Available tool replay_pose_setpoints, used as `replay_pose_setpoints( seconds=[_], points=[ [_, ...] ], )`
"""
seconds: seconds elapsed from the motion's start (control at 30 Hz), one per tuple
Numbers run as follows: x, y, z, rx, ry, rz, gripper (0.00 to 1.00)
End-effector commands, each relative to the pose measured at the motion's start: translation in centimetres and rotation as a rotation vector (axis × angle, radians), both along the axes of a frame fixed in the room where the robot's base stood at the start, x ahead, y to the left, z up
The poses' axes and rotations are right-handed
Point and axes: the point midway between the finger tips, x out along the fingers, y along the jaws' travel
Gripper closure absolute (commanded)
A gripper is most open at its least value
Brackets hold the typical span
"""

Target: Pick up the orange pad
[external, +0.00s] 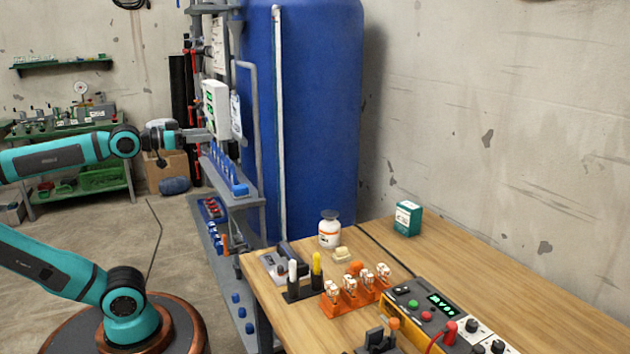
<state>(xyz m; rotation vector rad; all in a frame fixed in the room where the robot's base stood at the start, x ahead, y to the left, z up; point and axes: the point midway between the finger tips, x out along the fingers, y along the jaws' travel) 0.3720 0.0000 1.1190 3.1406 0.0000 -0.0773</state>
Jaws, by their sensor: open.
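A small orange thing (356,268), which may be the orange pad, shows on the wooden workbench (470,270), just behind an orange rack (355,297) with several clear-and-white pieces in it. The rack hides its lower part, so I cannot tell its full shape. My gripper (203,134) is at the upper left, well away from the bench, beside a white box on the pipe stand. Its jaws are small here; they are open, and I see nothing held in them.
A cream block (342,254) and a white jar (330,230) stand behind the orange thing. A holder with a white and a yellow marker (317,270) is to its left. A yellow meter (437,310) stands front right. The bench's right side is mostly clear.

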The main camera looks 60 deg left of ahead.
Motion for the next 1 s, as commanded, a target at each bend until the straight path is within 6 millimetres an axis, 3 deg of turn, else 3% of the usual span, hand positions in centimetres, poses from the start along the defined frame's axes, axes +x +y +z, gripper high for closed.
replay_pose_setpoints(
  seconds=[0.13, 0.27, 0.67, 1.0],
  points=[
    [0.5, -0.2, 0.1, -0.005, 0.015, -0.006, 0.42],
    [2.4, -0.9, 0.4, -0.024, 0.075, -0.026, 0.42],
    [11.4, -6.0, 0.5, -0.106, 0.39, -0.105, 0.42],
    [18.2, -11.8, -0.9, -0.142, 0.667, -0.14, 0.42]
  ],
)
